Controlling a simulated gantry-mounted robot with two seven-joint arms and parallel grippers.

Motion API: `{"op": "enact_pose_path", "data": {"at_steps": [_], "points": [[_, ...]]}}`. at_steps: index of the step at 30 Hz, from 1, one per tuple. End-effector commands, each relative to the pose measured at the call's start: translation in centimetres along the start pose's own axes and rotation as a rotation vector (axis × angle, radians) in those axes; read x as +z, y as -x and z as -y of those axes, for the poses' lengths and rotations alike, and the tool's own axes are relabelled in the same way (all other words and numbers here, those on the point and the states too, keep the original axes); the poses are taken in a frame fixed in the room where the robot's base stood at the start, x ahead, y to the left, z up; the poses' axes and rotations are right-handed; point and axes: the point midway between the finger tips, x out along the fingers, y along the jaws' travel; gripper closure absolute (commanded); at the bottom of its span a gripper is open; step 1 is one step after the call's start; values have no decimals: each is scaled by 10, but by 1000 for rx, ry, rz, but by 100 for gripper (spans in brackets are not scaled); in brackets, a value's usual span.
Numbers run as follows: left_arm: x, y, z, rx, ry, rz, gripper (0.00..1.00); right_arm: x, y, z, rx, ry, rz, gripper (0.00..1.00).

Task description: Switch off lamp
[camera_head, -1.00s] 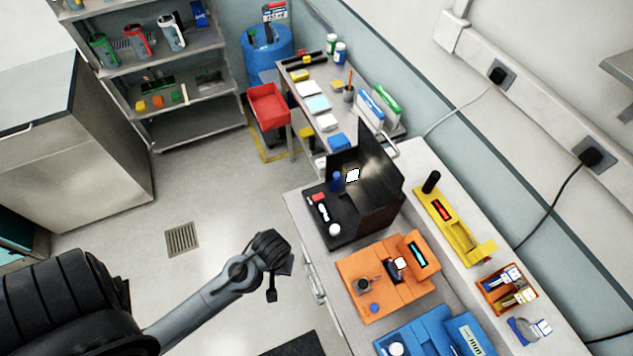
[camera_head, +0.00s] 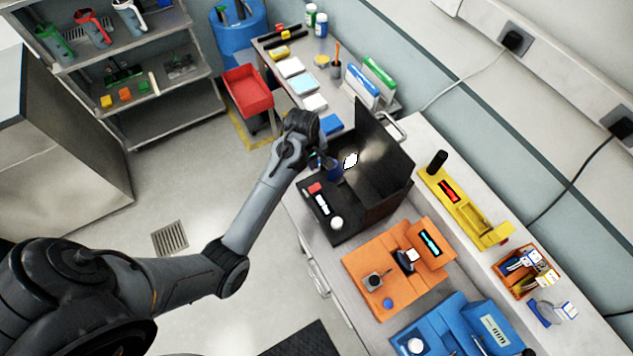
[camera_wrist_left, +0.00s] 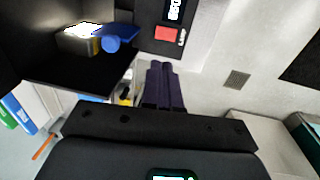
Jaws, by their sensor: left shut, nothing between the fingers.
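A black box module (camera_head: 375,210) stands on the bench with a glowing white lamp (camera_head: 351,160) inside; the lamp also glows in the left wrist view (camera_wrist_left: 82,29). A red switch (camera_wrist_left: 168,34) labelled "LAMP" sits on the box's front panel; it shows small in the head view (camera_head: 314,188). My left gripper (camera_head: 320,160) is at the back left corner of the box, near a blue cylindrical part (camera_wrist_left: 113,42). Its dark fingers (camera_wrist_left: 163,75) are shut and empty, apart from the red switch. My right gripper is not in view.
Orange (camera_head: 375,280) and blue (camera_head: 440,325) modules stand in front of the box, and a yellow one (camera_head: 465,215) to its right. A side table (camera_head: 285,55) with bottles and small boxes is behind. The floor (camera_head: 190,210) at left is open.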

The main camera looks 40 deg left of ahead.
Motion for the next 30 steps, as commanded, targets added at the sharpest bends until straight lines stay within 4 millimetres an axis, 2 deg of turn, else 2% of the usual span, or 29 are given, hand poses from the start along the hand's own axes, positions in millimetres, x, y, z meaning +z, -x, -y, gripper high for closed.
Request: {"op": "enact_pose_path", "data": {"at_steps": [9, 14, 20, 30], "points": [[0, -1, 0, -1, -1, -1, 100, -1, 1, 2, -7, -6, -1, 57], [0, -9, 1, -4, -1, 1, 100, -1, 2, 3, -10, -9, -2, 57], [0, -37, 1, -5, -1, 2, 100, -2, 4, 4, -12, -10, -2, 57], [0, -99, 1, -3, 0, 2, 100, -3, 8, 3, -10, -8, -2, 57]]}}
